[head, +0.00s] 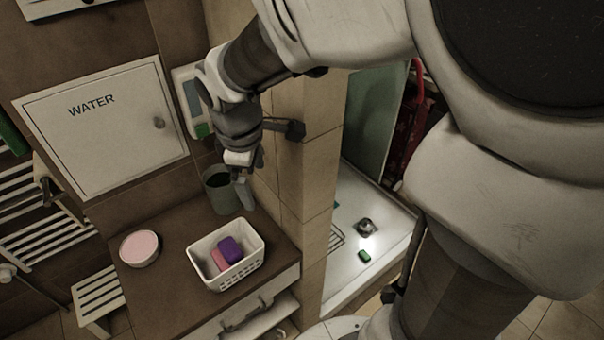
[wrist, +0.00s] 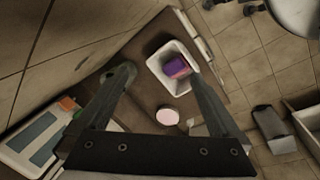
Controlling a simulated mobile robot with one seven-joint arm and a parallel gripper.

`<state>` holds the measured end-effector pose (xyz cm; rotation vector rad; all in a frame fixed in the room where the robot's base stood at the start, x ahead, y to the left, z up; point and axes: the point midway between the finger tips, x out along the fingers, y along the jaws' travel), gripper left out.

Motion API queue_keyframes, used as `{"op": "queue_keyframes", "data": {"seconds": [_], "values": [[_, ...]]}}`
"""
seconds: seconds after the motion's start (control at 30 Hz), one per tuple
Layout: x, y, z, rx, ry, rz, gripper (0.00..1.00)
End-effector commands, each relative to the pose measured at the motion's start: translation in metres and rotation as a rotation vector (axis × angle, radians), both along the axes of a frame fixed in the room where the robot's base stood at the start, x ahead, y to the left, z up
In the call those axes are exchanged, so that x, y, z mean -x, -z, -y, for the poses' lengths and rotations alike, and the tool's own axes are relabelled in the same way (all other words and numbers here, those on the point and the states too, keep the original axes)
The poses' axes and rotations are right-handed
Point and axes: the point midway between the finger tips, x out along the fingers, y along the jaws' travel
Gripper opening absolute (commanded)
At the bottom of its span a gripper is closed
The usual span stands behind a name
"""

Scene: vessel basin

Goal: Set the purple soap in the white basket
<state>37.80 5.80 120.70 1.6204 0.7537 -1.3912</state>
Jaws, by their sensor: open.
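The purple soap (head: 230,249) lies in the white basket (head: 241,276), against a pink soap (head: 219,261). In the wrist view the purple soap (wrist: 176,67) and the white basket (wrist: 158,72) show between my fingers, toward the right one. My gripper (head: 243,172) is open and empty, above and behind the basket near the grey-green mug. In the wrist view the two fingers of my gripper (wrist: 160,75) are spread wide apart. Nothing is between them up close.
A grey-green mug (head: 221,194) stands behind the basket on the brown counter (head: 160,290). A round pink-topped dish (head: 139,247) stands to the left. The tiled wall edge (head: 305,190) rises right of the counter. A green soap (head: 364,256) lies in the shower tray (head: 375,239).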

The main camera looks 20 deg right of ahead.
Motion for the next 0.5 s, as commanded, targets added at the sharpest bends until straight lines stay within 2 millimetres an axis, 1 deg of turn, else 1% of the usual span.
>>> {"op": "queue_keyframes", "data": {"seconds": [0.03,0.2,0.3,0.4,0.5], "values": [[0.010,-0.015,0.009,-0.015,0.086,0.039,1.00],[0.046,-0.049,0.030,-0.103,0.383,0.141,1.00],[0.069,-0.064,0.040,-0.173,0.554,0.198,1.00],[0.091,-0.075,0.049,-0.253,0.713,0.245,1.00],[0.109,-0.081,0.054,-0.329,0.843,0.277,1.00]]}}
